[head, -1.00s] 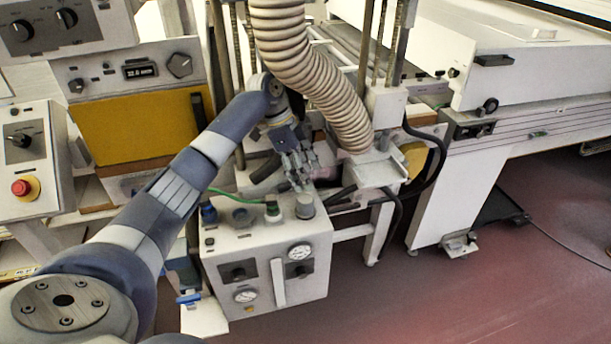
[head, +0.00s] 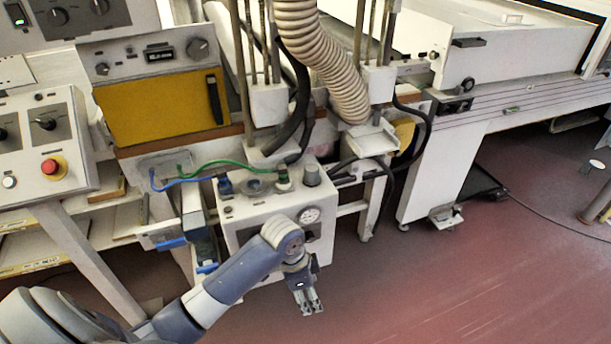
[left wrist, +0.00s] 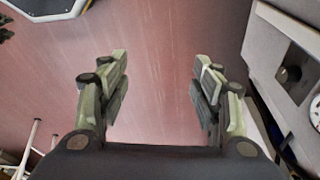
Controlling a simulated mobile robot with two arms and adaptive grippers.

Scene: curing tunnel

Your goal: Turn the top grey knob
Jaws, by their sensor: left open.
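The grey knob (head: 311,172) stands upright on the top face of a white control box (head: 262,212), at its right rear corner. My left gripper (head: 309,306) is open and empty, below and in front of the box, and apart from the knob. In the left wrist view its two fingers (left wrist: 162,80) are spread over bare floor. The box front (left wrist: 270,60) with a dark round knob (left wrist: 291,75) shows at the right edge there. The grey knob is not seen in that view. My right gripper is not in view.
A green connector (head: 283,180) with a green cable and a blue connector (head: 225,186) stand on the box top. A ribbed hose (head: 335,70) hangs behind. A round gauge (head: 309,215) is on the box front. The red floor (head: 430,290) at right is open.

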